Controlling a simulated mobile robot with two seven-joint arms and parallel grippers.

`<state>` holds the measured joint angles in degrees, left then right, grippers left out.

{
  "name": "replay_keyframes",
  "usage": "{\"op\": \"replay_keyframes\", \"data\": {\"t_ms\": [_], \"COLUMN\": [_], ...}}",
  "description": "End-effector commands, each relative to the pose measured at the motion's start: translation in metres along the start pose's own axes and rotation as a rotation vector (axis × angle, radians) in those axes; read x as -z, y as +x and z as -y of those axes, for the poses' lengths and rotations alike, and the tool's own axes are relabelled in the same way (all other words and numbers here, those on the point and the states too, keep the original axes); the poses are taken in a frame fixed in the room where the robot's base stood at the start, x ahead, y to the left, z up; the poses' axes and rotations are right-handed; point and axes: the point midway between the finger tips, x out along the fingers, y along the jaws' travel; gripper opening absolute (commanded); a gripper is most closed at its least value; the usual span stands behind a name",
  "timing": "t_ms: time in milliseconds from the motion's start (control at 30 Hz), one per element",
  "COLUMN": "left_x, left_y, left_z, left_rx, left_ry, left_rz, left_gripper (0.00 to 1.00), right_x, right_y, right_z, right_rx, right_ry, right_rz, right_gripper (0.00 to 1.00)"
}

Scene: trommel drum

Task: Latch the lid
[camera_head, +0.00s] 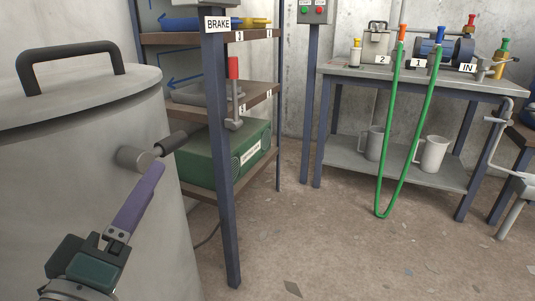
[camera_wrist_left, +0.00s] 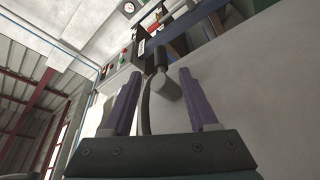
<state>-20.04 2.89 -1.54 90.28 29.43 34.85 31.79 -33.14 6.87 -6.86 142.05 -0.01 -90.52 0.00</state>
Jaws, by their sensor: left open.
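The round grey lid (camera_head: 105,92) lies on a large grey drum (camera_head: 80,155) at the left of the head view. A black handle (camera_head: 70,58) arches over the lid. On the drum's side, below the lid rim, is a latch with a grey hub (camera_head: 133,158) and a black grip (camera_head: 173,142) pointing outward. My left gripper (camera_head: 155,172), with purple fingers, is right at the latch. In the left wrist view the open fingers (camera_wrist_left: 157,74) stand on either side of the black grip (camera_wrist_left: 160,57); contact cannot be told. My right gripper is not in view.
A blue shelf post with a BRAKE sign (camera_head: 217,24) stands close right of the drum. A red-handled lever (camera_head: 233,80) and a green box (camera_head: 238,150) sit on the shelves. A workbench (camera_head: 420,84) with green hose stands farther right. The floor between is open.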

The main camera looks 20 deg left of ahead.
Motion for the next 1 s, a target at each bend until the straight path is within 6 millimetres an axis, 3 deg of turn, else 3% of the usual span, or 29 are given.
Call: {"op": "replay_keyframes", "data": {"t_ms": [167,600,1000], "left_x": [0.004,0.004,0.005], "left_y": [0.014,0.089,0.099], "left_z": [0.001,0.001,0.0], "left_rx": [-0.007,-0.006,-0.004], "left_ry": [-0.01,-0.008,-0.007], "left_rz": [-0.024,-0.02,-0.018], "left_gripper": [0.59,0.59,0.59], "right_x": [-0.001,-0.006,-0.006], "right_y": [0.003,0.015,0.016], "right_z": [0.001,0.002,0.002], "right_rx": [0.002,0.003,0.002], "right_ry": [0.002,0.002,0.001], "right_rz": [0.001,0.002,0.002], "right_gripper": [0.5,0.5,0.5]}}
